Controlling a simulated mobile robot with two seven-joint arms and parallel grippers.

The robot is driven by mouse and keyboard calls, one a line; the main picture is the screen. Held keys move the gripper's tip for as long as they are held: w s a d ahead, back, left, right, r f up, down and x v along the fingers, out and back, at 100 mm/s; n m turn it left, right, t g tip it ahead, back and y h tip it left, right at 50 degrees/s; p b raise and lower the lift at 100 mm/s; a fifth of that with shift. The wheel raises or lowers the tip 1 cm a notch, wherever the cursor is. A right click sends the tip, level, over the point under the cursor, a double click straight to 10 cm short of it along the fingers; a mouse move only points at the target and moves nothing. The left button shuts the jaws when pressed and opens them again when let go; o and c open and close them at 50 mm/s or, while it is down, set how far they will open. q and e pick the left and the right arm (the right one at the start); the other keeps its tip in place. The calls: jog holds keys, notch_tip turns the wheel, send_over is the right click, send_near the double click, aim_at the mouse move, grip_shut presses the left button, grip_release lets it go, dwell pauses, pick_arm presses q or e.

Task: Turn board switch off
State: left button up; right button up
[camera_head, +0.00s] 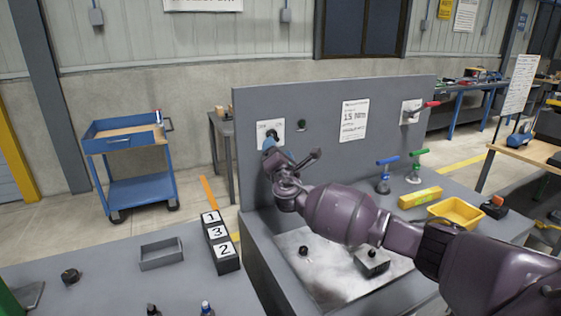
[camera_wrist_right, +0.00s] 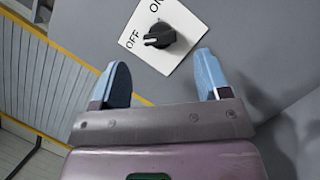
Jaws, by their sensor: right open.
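The board switch is a black rotary knob (camera_wrist_right: 160,36) on a white plate marked OFF and ON. The knob lies roughly sideways, with its pale mark on the OFF side. In the head view the switch plate (camera_head: 263,130) is on the upright grey board (camera_head: 330,95), partly hidden by my right gripper (camera_head: 272,148). In the wrist view my right gripper (camera_wrist_right: 160,76) is open and empty. Its blue fingers are spread below the knob in the picture, apart from it. My left gripper is not in view.
The board also carries a dark button (camera_head: 302,124), a paper sheet (camera_head: 354,120) and a red-handled switch (camera_head: 424,106). Blue (camera_head: 384,175) and green (camera_head: 417,168) valves and a yellow bin (camera_head: 456,212) stand right. Numbered blocks (camera_head: 226,258) and a grey tray (camera_head: 161,254) are left.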

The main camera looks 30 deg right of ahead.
jog(key=shift+v, duration=2.45)
